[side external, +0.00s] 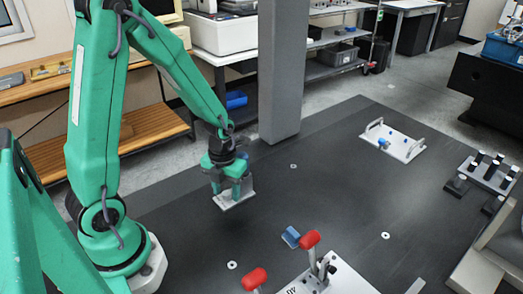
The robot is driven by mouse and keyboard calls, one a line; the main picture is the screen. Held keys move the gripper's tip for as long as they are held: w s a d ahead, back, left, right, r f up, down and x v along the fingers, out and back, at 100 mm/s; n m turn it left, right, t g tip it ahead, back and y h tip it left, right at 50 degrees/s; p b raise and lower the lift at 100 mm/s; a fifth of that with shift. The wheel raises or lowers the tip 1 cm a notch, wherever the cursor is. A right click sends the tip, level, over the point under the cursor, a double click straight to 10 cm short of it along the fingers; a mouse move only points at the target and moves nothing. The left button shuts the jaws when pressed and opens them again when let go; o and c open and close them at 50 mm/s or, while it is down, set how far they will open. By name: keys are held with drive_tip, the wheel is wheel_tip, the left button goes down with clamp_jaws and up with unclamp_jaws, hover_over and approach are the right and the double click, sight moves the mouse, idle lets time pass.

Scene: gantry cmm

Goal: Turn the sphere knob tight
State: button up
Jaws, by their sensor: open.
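My gripper (232,188) hangs at the end of my green arm, left of the middle of the dark table (330,190), fingers pointing down. It is open. A small light grey piece (238,199) shows at its fingertips; I cannot tell whether it is part of the gripper or a separate thing. I cannot tell for certain which thing is the sphere knob. A white plate (402,148) with two handles and small blue parts (383,143) lies at the back right, apart from my gripper. Two red rounded knobs (310,239) (255,279) stand at the front on clamp levers.
A grey column (279,70) rises behind my gripper. A white clamp plate (335,283) is at the front. A rack with black-topped pegs (490,170) stands at the right. The table's middle is mostly clear.

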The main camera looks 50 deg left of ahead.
clamp_jaws()
drive_tip(key=shift+m, duration=0.7)
unclamp_jaws()
